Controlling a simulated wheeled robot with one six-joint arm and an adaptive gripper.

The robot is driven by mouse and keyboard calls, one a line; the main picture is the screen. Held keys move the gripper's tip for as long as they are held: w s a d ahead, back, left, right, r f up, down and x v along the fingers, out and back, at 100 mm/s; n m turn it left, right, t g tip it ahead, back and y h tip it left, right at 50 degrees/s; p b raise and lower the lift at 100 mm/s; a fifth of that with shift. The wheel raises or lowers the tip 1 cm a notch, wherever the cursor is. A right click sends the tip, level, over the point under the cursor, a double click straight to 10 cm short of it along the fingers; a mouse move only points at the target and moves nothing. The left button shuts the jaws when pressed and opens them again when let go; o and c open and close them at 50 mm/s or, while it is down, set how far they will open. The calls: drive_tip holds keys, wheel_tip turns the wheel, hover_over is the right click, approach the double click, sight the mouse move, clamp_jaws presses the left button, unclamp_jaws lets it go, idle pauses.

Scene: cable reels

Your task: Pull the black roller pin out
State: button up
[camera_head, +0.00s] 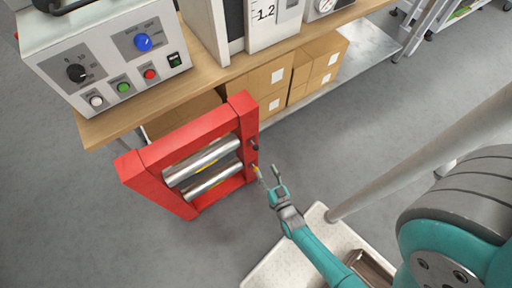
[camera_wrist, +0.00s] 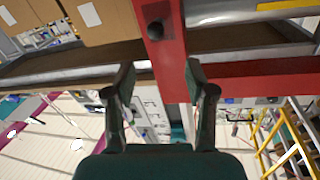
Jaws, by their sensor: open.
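A red frame (camera_head: 190,145) stands on the floor and holds two silver rollers (camera_head: 203,161). A small black roller pin (camera_head: 255,147) sticks out of the frame's right side. In the wrist view a round black pin end (camera_wrist: 155,30) shows on the red upright, above and slightly left of the gap between my fingers. My gripper (camera_head: 268,173) is open and empty, just right of the frame's side, near its lower roller. In the wrist view my gripper (camera_wrist: 160,72) has its two dark fingers apart, with the red upright between and beyond them.
A wooden bench (camera_head: 215,80) behind the frame bears a grey control box (camera_head: 110,60) with knobs and buttons. Cardboard boxes (camera_head: 262,85) stand on the shelf below it.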

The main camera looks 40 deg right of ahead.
sight(256, 148)
drive_tip(key=x, duration=1.2)
drive_tip(key=shift+d+f, duration=0.3)
drive_tip(key=shift+c, duration=0.3)
clamp_jaws()
